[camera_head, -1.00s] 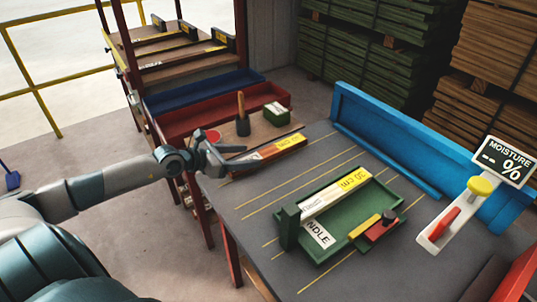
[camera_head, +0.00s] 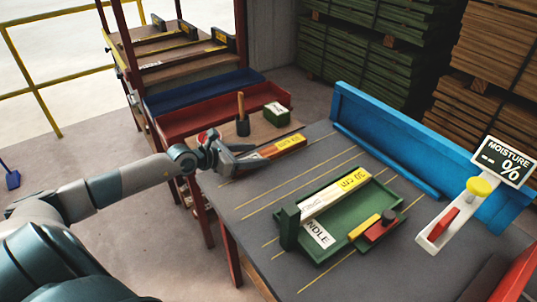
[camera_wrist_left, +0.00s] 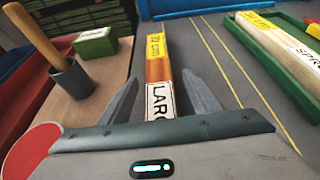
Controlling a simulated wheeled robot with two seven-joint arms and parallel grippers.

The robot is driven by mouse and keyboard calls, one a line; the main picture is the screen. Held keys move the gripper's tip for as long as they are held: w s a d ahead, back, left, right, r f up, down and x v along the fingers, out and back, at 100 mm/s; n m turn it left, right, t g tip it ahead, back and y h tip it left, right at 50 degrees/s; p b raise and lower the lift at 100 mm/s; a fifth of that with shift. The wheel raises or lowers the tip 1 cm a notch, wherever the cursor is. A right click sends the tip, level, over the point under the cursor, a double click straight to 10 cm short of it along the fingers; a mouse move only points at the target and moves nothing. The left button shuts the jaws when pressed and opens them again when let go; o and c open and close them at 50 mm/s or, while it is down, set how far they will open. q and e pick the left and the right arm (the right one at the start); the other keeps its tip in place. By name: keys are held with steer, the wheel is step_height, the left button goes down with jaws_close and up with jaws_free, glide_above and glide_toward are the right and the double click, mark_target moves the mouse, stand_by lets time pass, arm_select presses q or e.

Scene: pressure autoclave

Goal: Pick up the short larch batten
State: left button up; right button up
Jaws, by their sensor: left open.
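The larch batten (camera_head: 284,146) lies on the grey table near its far left edge. It is orange-brown, with a yellow length label and a white label partly reading "LAR" in the left wrist view (camera_wrist_left: 158,68). My left gripper (camera_head: 246,157) is open at the batten's near end. In the left wrist view its two fingers (camera_wrist_left: 160,82) stand one on each side of the batten, with gaps between. The batten's near end is hidden behind the gripper body. My right gripper is not in view.
A green tray (camera_head: 368,243) holds a second batten (camera_head: 335,194) labelled "SPR". A wooden-handled tool in a dark cup (camera_head: 242,126) and a green box (camera_head: 276,113) stand left of the larch batten. A blue rail (camera_head: 390,140) and moisture meter (camera_head: 452,215) are at the right.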

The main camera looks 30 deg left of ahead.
mark_target(269, 151)
arm_select(q)
steer(key=w, duration=0.2)
steer(key=shift+w+d+f, duration=0.2)
steer(key=shift+w+d, duration=0.1)
steer(key=shift+x, duration=0.85)
steer(key=shift+f, duration=0.15)
steer(key=c, duration=1.3)
steer(key=shift+r, duration=0.2)
